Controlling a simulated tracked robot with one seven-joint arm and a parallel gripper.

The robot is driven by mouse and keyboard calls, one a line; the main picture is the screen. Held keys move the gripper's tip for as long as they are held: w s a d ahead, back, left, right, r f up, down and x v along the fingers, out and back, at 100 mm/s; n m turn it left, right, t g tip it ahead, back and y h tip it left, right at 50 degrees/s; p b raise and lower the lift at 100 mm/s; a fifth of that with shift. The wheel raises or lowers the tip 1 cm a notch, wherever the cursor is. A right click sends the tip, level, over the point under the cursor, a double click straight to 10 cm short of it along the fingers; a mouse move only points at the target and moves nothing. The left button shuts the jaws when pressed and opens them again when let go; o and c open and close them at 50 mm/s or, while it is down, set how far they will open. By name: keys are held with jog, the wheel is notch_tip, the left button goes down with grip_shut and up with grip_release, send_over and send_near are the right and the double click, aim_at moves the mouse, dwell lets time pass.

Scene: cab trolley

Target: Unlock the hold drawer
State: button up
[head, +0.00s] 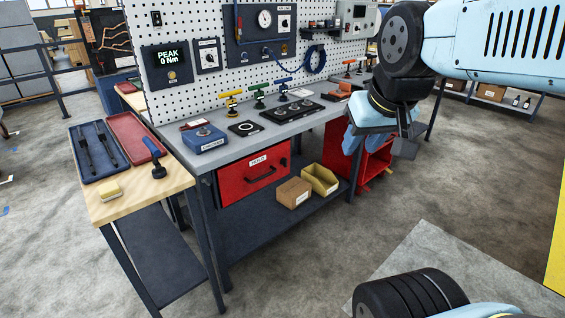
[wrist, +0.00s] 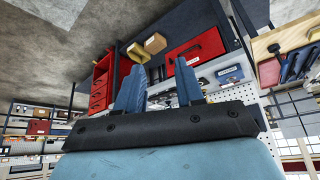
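The hold drawer is a red drawer (head: 254,176) with a black handle and a white label reading HOLD, under the grey bench top. It looks closed. It also shows upside down in the wrist view (wrist: 197,50). I cannot make out a lock or key on it. My gripper (wrist: 158,88) shows two blue fingers set apart with nothing between them. In the head view my gripper hangs in the air in front of the bench's right part, right of the drawer and apart from it; its fingers are partly hidden there.
The grey bench (head: 222,152) carries a blue box (head: 205,139) and several coloured-handled tools. A cardboard box (head: 293,192) and yellow bin (head: 320,180) sit on the shelf below. A wooden-topped trolley (head: 128,192) stands left. A red cabinet (head: 372,160) stands under the bench's right end.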

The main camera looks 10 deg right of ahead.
jog(key=w+d+t+h, duration=0.1)
jog(key=w+d+t, duration=0.1)
jog(key=w, duration=0.9)
jog(key=w+d+t+h, duration=0.1)
jog(key=w+d, duration=0.2)
jog(key=w, duration=0.8)
jog(key=w+d+f+n+t+y, duration=0.1)
jog(key=w+f+n+t, duration=0.1)
jog(key=w+f, duration=0.5)
jog(key=w+d+f+n+t+y, duration=0.1)
jog(key=w+d+f, duration=0.1)
jog(key=w, duration=1)
jog(key=w+f+n+t+y, duration=0.1)
jog(key=w+f, duration=0.5)
jog(key=f, duration=0.2)
jog(key=n+t+y, duration=0.2)
jog(key=y, duration=0.3)
send_near(285, 162)
jog(key=d+r, duration=0.5)
jog(key=r, duration=0.2)
jog(key=s+f+t+y, duration=0.1)
jog(key=s+f+y, duration=0.2)
jog(key=f, duration=0.6)
jog(key=a+x, duration=0.1)
jog(key=x, duration=1.3)
jog(key=shift+s+f, duration=0.2)
jog(key=shift+s, duration=0.1)
jog(key=shift+d, duration=0.15)
jog(key=shift+c, duration=0.5)
grip_shut()
